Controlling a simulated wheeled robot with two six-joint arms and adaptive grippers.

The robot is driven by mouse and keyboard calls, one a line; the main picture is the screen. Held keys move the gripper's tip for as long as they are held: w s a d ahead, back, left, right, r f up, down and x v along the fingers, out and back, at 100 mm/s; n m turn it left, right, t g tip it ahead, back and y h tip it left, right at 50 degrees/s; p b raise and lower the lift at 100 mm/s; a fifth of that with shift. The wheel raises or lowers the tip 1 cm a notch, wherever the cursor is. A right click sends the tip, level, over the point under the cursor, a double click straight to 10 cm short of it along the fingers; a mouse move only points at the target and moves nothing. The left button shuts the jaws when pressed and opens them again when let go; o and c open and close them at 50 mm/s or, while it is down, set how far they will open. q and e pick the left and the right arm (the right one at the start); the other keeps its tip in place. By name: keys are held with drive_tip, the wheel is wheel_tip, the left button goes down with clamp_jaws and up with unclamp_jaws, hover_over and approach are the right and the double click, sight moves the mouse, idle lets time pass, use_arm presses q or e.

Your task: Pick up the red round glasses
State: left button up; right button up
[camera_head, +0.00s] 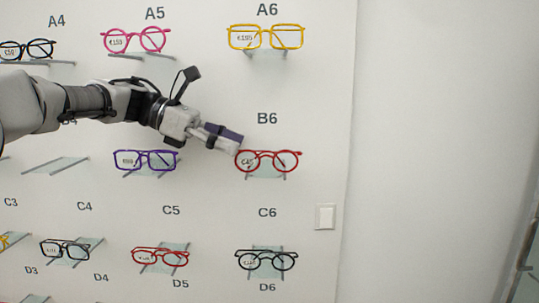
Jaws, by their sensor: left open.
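The red round glasses (268,160) rest on a small clear shelf under the label B6, with a price tag on the left lens. My left gripper (239,142) reaches in from the left, its fingertips just at the upper left of these glasses. It is open, and nothing shows between its fingers. Whether it touches the frame cannot be told. Another red pair (160,257), narrower in shape, sits lower down under the label C5. My right gripper is out of the picture.
Purple glasses (146,160) sit left of the red round ones, below my arm. Yellow glasses (265,38) are above and black round glasses (266,261) below. Pink glasses (136,40) are at the upper left. A light switch (325,217) is on the right; the wall beyond is bare.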

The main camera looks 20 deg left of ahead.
sight(254, 147)
use_arm(q)
drive_tip(key=p+x, duration=0.1)
drive_tip(key=x, duration=0.2)
drive_tip(key=p+x, duration=0.1)
drive_tip(key=x, duration=0.1)
drive_tip(key=shift+d+r+p, duration=0.3)
drive_tip(key=shift+d+p, duration=0.05)
drive_tip(key=shift+d, duration=0.15)
drive_tip(key=shift+w+d+f, duration=0.1)
drive_tip(key=shift+d+f, duration=0.15)
drive_tip(key=shift+d, duration=0.05)
drive_tip(key=shift+a, duration=0.15)
drive_tip(key=c, duration=1)
